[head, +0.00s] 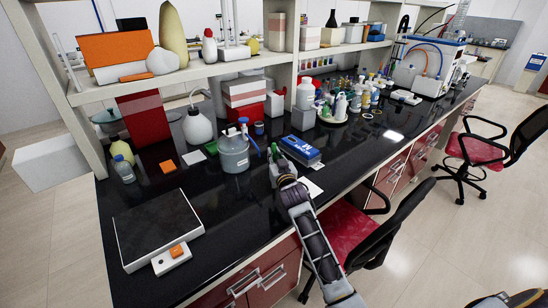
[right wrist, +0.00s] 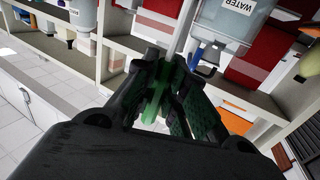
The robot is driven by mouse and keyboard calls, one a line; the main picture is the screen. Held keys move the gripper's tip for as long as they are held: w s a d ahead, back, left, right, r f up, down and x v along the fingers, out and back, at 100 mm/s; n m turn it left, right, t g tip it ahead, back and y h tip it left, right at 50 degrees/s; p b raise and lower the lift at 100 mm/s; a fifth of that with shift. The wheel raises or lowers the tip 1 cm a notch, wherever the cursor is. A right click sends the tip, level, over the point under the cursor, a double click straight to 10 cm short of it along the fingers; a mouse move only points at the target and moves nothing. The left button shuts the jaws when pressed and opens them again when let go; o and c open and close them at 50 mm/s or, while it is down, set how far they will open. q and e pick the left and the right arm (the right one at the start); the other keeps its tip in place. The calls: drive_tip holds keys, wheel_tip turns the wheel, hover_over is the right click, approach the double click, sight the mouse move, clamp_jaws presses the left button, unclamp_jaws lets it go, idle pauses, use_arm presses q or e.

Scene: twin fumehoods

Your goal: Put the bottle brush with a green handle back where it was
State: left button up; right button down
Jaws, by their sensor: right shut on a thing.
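My right gripper (head: 278,163) is above the black bench, just right of a grey water container (head: 234,152). It is shut on the green handle of the bottle brush (head: 273,148). In the right wrist view the green handle (right wrist: 154,103) sits between the fingers of the gripper (right wrist: 160,90), and a pale thin shaft runs up past the container labelled WATER (right wrist: 236,8). The brush's far end is out of that view. I cannot tell whether the brush touches anything. My left gripper is not in view.
A blue box (head: 300,150) stands close right of the gripper. A white jug (head: 197,128) and blue-capped bottle (head: 124,170) stand left. A dark flat plate (head: 157,228) lies at the front left. Shelves (head: 180,78) overhang the back. Red chairs (head: 350,228) stand in front.

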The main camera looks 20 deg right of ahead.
drive_tip(key=shift+f, duration=0.25)
drive_tip(key=c, duration=1.5)
unclamp_jaws()
drive_tip(key=shift+o, duration=0.2)
drive_tip(key=shift+r, duration=0.15)
drive_tip(key=s+b, duration=0.1)
drive_tip(key=s, duration=1.1)
drive_tip(key=shift+a, duration=0.3)
